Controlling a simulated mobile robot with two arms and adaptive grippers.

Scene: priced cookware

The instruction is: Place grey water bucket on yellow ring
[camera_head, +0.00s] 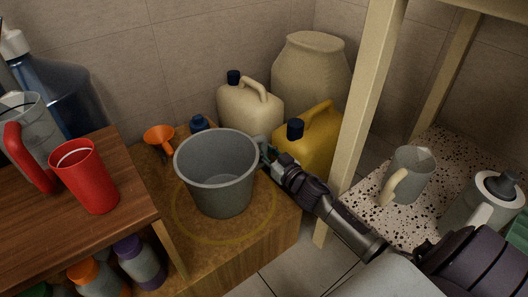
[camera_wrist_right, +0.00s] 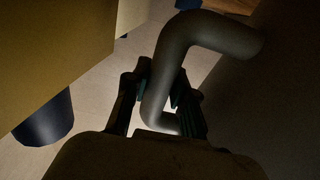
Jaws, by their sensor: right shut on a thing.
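The grey water bucket (camera_head: 222,178) is upright at the middle of the head view, over a low brown wooden block. The yellow ring (camera_head: 182,221) is a thin circle on the block's top, and the bucket covers part of it. The bucket looks within the ring's outline; whether its base touches the block I cannot tell. My right gripper (camera_head: 268,158) is at the bucket's right side, shut on its handle. In the right wrist view, the curved grey handle (camera_wrist_right: 172,75) runs between the fingers of my right gripper (camera_wrist_right: 160,105). My left gripper is not in view.
A orange funnel (camera_head: 159,137) and a blue-capped bottle (camera_head: 199,123) stand behind the bucket. A yellow jug (camera_head: 312,140) and a cream jug (camera_head: 248,108) are behind my right gripper. A wooden table (camera_head: 110,228) with a red cup (camera_head: 88,178) is at left. A speckled shelf (camera_head: 375,218) is at right.

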